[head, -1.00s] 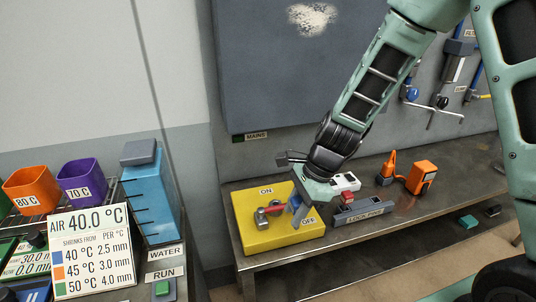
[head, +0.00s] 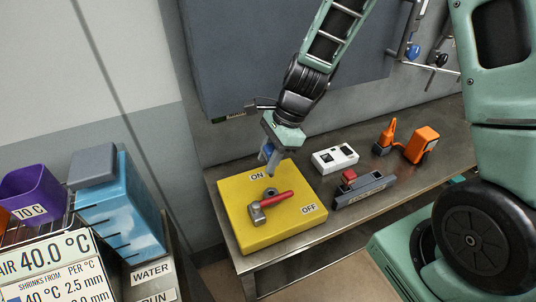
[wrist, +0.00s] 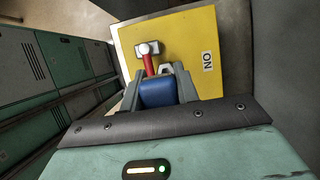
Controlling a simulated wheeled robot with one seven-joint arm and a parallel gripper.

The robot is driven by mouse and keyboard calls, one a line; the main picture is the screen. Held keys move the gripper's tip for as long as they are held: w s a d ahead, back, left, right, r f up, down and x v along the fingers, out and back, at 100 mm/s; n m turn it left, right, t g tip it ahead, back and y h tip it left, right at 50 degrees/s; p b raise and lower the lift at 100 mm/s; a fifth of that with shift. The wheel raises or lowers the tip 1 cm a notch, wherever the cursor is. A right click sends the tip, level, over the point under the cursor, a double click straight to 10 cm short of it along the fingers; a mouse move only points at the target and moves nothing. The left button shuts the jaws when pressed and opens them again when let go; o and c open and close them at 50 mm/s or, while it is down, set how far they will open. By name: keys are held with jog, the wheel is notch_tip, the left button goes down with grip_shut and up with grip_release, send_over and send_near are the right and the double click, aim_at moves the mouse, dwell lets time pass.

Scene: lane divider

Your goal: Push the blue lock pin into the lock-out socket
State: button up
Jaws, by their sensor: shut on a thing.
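My gripper (head: 270,163) is shut on the blue lock pin (head: 268,151), above the back part of the yellow switch box (head: 238,225), near the ON label. In the wrist view the blue pin (wrist: 158,93) sits between the two grey fingers, in front of the yellow face. A small dark ring (head: 271,191), which may be the socket, shows just behind the lever. The pin's lower end is hidden in the wrist view, and I see a gap below it in the head view.
A grey lock-pins rack (head: 365,190) with a red pin (head: 349,175) stands right of the box. A white box (head: 335,158) and an orange device (head: 421,145) are behind it on the metal bench (head: 420,170). A blue water tank (head: 122,215) stands left.

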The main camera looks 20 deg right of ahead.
aim_at(271, 176)
jog(key=shift+r, duration=0.1)
jog(key=shift+f+b, duration=2.3)
jog(key=shift+f, duration=0.7)
jog(key=shift+f+b, duration=1.05)
jog(key=shift+f, duration=0.55)
jog(key=shift+r, duration=0.15)
jog(key=shift+r+p, duration=1.25)
jog(key=shift+p, duration=0.05)
jog(key=shift+f+b, duration=0.45)
jog(key=shift+f, duration=0.35)
dwell(1.1)
